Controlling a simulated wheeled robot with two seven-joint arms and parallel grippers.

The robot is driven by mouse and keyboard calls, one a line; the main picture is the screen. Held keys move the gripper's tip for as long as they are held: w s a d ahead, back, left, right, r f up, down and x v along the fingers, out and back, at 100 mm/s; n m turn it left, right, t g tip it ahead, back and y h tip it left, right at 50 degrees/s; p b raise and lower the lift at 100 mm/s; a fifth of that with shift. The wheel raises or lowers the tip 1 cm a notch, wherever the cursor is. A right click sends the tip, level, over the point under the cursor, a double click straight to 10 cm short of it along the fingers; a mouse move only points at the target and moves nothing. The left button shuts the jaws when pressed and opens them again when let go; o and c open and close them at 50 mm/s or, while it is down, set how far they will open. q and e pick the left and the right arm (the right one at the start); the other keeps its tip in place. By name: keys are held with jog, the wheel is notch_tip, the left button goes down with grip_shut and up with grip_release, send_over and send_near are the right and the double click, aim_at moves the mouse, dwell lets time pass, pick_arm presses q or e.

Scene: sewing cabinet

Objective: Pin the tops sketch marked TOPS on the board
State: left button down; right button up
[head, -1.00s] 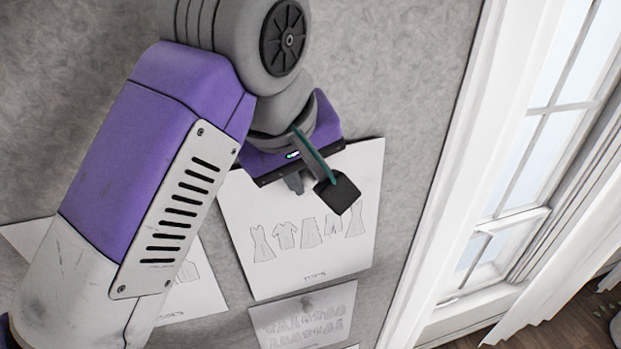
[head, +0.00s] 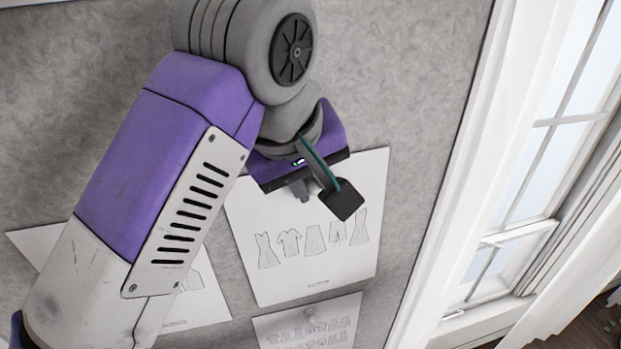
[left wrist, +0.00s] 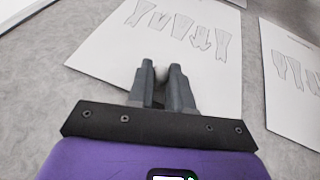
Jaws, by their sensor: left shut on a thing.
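A white sheet with a row of several garment drawings (head: 285,285) lies flat against or close to the grey board (head: 415,110). The small label at its lower edge is too blurred to read. My left gripper (head: 303,188) is at the upper part of this sheet. In the left wrist view the sheet (left wrist: 110,62) lies beyond the fingertips (left wrist: 161,68). Whether the sheet touches the board there is hidden. My right gripper is not in view.
A smaller sheet (head: 275,327) with a pin hangs just below. Another sheet (head: 203,307) is partly hidden behind my left arm; a neighbouring sheet (left wrist: 290,110) shows in the left wrist view. A window (head: 560,150) with white curtains stands at the right.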

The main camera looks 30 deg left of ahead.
pick_arm(q)
jog(key=shift+w+a, duration=0.1)
jog(key=shift+a, duration=0.05)
jog(key=c, duration=0.9)
grip_release()
jog(key=shift+w, duration=0.1)
jog(key=shift+c, duration=0.2)
